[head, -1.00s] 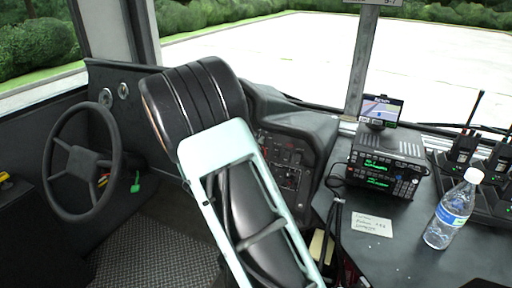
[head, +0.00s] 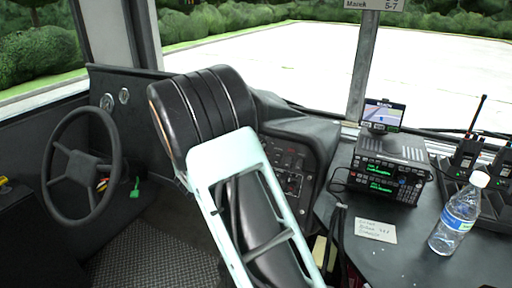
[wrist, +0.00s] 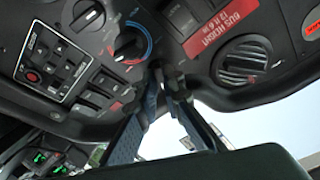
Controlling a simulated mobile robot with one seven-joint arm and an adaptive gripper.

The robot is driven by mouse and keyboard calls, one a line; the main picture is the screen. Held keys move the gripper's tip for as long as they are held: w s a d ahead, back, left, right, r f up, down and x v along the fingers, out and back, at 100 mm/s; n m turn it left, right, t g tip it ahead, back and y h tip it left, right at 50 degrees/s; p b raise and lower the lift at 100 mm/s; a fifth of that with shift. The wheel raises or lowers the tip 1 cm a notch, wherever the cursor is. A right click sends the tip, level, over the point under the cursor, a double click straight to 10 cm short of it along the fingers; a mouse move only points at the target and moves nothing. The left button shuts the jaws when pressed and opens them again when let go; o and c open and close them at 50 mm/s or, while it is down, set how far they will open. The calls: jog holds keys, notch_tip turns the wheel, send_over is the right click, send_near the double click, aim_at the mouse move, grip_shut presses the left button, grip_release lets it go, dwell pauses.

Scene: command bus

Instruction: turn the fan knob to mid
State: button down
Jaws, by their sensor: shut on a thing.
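In the wrist view the dark dashboard panel has a row of knobs. One knob (wrist: 85,15) with a grey pointer is at the top left, and a second knob (wrist: 130,42) with a blue and red arc is right of it. My gripper (wrist: 166,78) reaches up to the panel with its fingertips close together. They are shut on a dark part in line with these knobs. It looks like the fan knob, but the fingers mostly hide it and I cannot read its setting. In the head view my arm hides the gripper, with part of the panel (head: 290,160) showing beside it.
A round vent (wrist: 241,61) and a red label (wrist: 222,28) lie right of the fingers; switches (wrist: 60,62) lie left. In the head view, a steering wheel (head: 80,165) stands left, and a radio (head: 390,178) and water bottle (head: 459,215) stand on the right console.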

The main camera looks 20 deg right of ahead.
jog(key=c, duration=2.1)
grip_release()
jog(key=shift+a, duration=0.1)
jog(key=v, duration=1.2)
jog(key=shift+s, duration=0.1)
